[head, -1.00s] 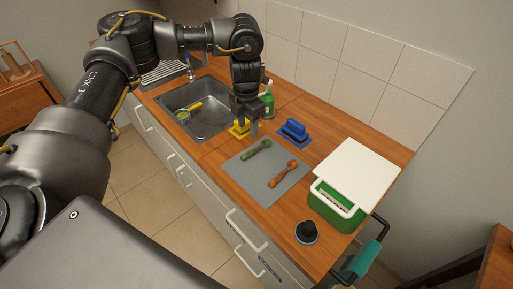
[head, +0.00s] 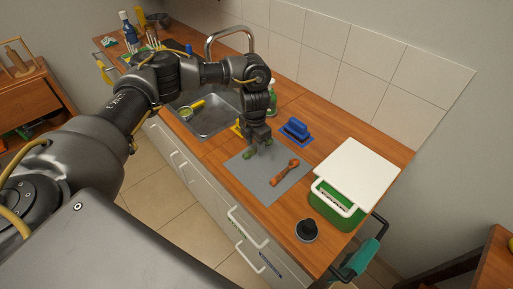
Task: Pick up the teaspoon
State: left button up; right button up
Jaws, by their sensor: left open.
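A grey mat (head: 262,184) lies on the wooden counter with two small spoon-shaped utensils on it. The orange-brown one (head: 285,173) lies in full view on the right part of the mat. The green one (head: 247,155) lies towards the mat's back left, its middle hidden by my left gripper. I cannot tell which is the teaspoon. My left gripper (head: 259,148) points down over the green utensil with its fingers apart, one on either side. I cannot tell whether they touch it. My right gripper is not in view.
A blue brush (head: 296,129) stands behind the mat. A green box with a white lid (head: 357,176) stands at the right, and a black round object (head: 307,230) in front of it. The sink (head: 208,118) is at the left. A tiled wall bounds the back.

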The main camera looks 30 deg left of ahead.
pick_arm(q)
jog(key=shift+f, duration=0.7)
grip_shut()
jog(key=shift+r, duration=0.1)
